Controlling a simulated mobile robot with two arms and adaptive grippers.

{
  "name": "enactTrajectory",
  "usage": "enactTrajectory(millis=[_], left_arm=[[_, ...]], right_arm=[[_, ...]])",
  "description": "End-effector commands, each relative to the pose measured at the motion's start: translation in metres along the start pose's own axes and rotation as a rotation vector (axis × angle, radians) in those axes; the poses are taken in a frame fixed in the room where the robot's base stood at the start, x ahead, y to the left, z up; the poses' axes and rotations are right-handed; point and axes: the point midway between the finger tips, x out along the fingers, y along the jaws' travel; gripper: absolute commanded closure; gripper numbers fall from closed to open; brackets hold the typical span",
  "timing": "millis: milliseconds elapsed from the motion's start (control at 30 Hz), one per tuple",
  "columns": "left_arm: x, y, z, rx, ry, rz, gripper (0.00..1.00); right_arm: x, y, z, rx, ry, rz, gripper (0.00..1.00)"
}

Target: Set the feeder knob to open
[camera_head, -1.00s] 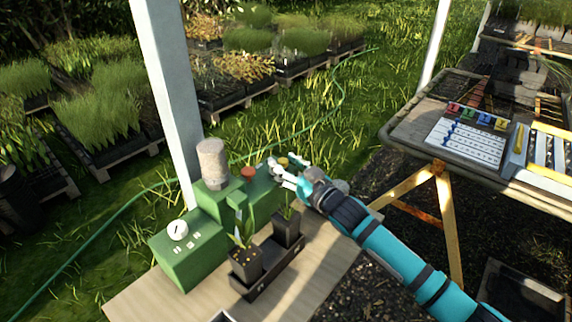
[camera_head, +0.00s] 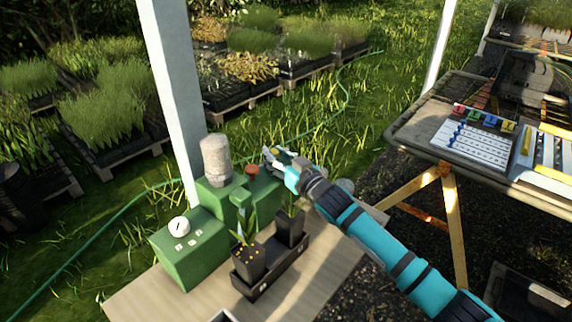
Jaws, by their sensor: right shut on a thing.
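The green feeder machine (camera_head: 192,256) stands on a wooden table, with a grey cylinder (camera_head: 215,160) on top. A white round dial (camera_head: 180,225) sits on its left box, above several small white labels. An orange-red knob (camera_head: 252,170) stands on its right part. My right gripper (camera_head: 273,158) is at the machine's far right end, just right of the orange-red knob. It is shut on the small yellow knob (camera_head: 285,153) there, which the fingers mostly hide. The knob's setting cannot be read. My left gripper is out of view.
A black tray (camera_head: 268,276) with two potted plants stands in front of the machine, below my right forearm. A white post (camera_head: 172,90) rises behind the machine. A trestle table with a white board (camera_head: 468,140) stands at right. The table's front left is bare.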

Motion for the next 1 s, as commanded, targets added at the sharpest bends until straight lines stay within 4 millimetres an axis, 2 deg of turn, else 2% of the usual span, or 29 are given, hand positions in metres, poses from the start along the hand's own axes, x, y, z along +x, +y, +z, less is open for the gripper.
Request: enactTrajectory(millis=[267,300,500,833,1000], left_arm=[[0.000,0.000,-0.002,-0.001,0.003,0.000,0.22],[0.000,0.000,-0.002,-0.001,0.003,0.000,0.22],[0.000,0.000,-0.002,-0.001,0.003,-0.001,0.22],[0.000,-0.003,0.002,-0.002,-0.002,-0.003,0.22],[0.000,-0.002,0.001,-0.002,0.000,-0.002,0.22]], right_arm=[[0.003,-0.001,0.000,0.000,-0.003,0.001,1.00],[0.003,-0.001,0.000,0.000,-0.003,0.001,0.74],[0.002,-0.001,0.000,0.000,-0.003,0.001,0.51],[-0.003,-0.001,0.000,0.000,-0.002,0.000,0.51],[-0.027,-0.001,0.001,0.000,-0.003,0.000,0.51]])
